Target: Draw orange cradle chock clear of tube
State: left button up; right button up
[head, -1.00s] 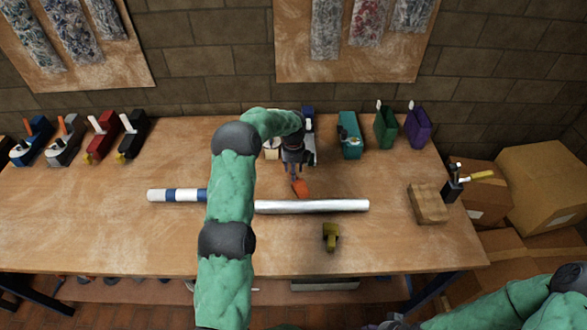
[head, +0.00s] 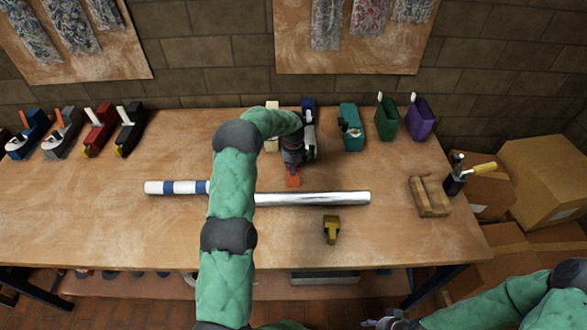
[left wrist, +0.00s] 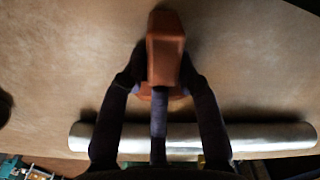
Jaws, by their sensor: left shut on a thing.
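The orange chock (head: 293,181) is on the far side of the tube, with a narrow strip of table apparently between them. My left gripper (head: 292,168) reaches down over the chock and is shut on it. In the left wrist view the gripper's dark fingers (left wrist: 160,82) close on the orange chock (left wrist: 166,45). The silver tube (head: 315,198) lies across the table, its white and blue banded end (head: 178,188) at the left, its middle hidden by my left arm. It also shows in the left wrist view (left wrist: 270,137). My right gripper (head: 388,322) is partly seen at the bottom edge.
A yellow block (head: 331,229) stands in front of the tube. A wooden block (head: 430,196) and a dark tool holder (head: 455,180) are at the right. Teal (head: 351,127), green (head: 387,118) and purple (head: 420,120) holders line the back. The left table area is mostly clear.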

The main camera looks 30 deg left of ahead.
pick_arm(q)
jog(key=o, duration=0.8)
jog(key=shift+f, duration=0.15)
jog(key=shift+o, duration=0.2)
jog(key=shift+r+p, duration=2.5)
jog(key=shift+r, duration=1.65)
